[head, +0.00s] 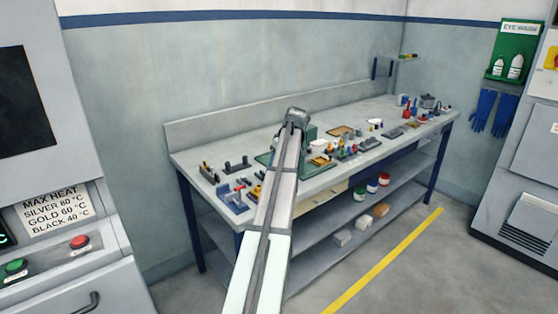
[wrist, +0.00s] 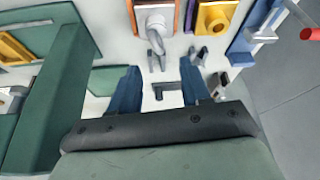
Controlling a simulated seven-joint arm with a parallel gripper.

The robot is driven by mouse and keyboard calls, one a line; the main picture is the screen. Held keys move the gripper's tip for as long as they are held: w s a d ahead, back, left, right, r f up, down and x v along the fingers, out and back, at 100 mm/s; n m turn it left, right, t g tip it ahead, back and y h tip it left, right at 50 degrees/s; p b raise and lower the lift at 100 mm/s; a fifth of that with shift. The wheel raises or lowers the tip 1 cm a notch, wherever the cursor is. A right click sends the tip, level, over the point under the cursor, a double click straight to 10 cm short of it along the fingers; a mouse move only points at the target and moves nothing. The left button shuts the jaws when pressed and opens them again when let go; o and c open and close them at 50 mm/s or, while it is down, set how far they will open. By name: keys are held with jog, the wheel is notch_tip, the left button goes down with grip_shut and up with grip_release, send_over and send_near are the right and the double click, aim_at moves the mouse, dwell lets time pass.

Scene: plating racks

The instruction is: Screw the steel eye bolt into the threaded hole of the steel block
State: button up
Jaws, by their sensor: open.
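In the wrist view my gripper (wrist: 159,68) is open, its two blue fingers spread apart over the worktop. Between and beyond the fingers are small grey metal pieces. One is a dark grey bracket-like piece (wrist: 166,87) lying low between the fingers, and another is a grey forked piece (wrist: 155,60) just past the fingertips. I cannot tell which piece, if any, is the steel eye bolt or the steel block. No threaded hole can be made out. In the head view my arm reaches over the bench and my gripper is hidden behind it.
A green machine (wrist: 60,90) stands close on the left in the wrist view. A yellow fixture (wrist: 212,17) and a blue fixture (wrist: 250,35) stand ahead and right. The bench (head: 195,157) carries many small tools. The floor shows at the wrist view's right.

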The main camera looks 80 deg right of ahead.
jog(key=n, duration=0.1)
jog(key=n+y, duration=0.1)
jog(key=n, duration=0.2)
jog(key=shift+s+d+t, duration=0.1)
jog(key=shift+d+t, duration=0.15)
jog(key=shift+t, duration=0.15)
jog(key=shift+a+n+y, duration=0.1)
jog(key=shift+n+y, duration=0.4)
jog(key=shift+n, duration=0.4)
jog(key=shift+a+m, duration=0.15)
jog(key=shift+m, duration=0.35)
jog(key=m+h, duration=0.1)
jog(key=m, duration=0.2)
jog(key=shift+h, duration=0.3)
jog(key=m, duration=0.1)
jog(key=m+g+h, duration=0.1)
jog(key=m, duration=0.3)
jog(key=shift+w+g, duration=0.25)
jog(key=shift+g, duration=0.05)
jog(key=m+g, duration=0.1)
jog(key=m, duration=0.1)
jog(key=m+g+h, duration=0.1)
jog(key=m, duration=0.2)
jog(key=shift+w+a, duration=0.1)
jog(key=shift+w, duration=0.1)
jog(key=shift+m+g, duration=0.8)
jog(key=shift+m, duration=1.4)
